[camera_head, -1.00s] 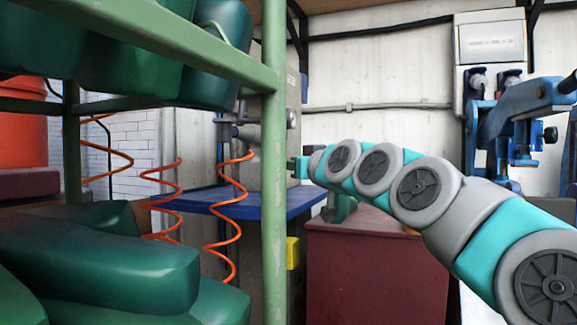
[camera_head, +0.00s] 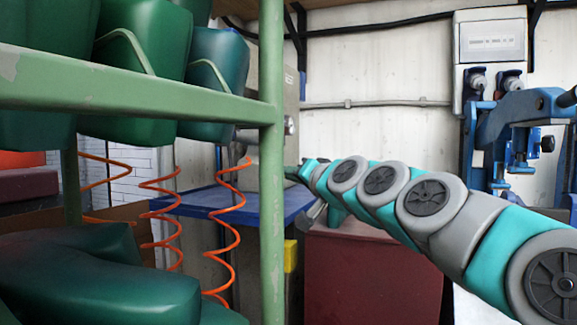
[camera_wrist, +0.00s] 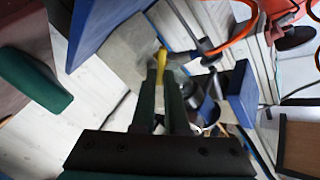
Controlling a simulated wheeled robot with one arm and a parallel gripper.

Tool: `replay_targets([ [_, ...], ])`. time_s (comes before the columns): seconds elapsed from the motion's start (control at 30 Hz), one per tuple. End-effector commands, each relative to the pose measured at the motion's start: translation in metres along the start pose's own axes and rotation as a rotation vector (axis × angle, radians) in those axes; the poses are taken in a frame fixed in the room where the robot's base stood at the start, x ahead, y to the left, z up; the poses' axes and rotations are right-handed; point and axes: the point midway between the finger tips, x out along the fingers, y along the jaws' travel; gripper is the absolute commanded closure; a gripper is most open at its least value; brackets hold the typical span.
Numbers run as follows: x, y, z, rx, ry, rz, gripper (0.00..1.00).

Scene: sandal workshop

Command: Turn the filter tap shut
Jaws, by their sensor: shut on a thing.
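In the wrist view, my gripper (camera_wrist: 163,74) has its two dark green fingers close together around a narrow yellow piece (camera_wrist: 162,57), which looks like the tap's handle. The yellow piece shows at and just beyond the fingertips; its lower part is hidden between them. I cannot tell from this view how far the tap is turned. In the head view, the end of my arm reaches to the green shelf post (camera_head: 272,190), and the fingertips are hidden behind it.
The green shelf rail (camera_head: 130,103) and several green forms fill the left. Orange coiled hoses (camera_head: 228,215) hang before a blue table (camera_head: 195,202). A dark red cabinet (camera_head: 372,275) stands below my arm. A blue machine (camera_head: 525,125) is at the right.

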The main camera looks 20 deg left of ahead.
Motion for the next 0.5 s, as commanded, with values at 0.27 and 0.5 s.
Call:
replay_targets([
  [0.27, 0.0003, 0.0012, -0.0002, 0.264, -0.003, 0.001, 1.0],
  [0.5, -0.0003, 0.0029, -0.0002, 0.486, -0.003, 0.0, 1.0],
])
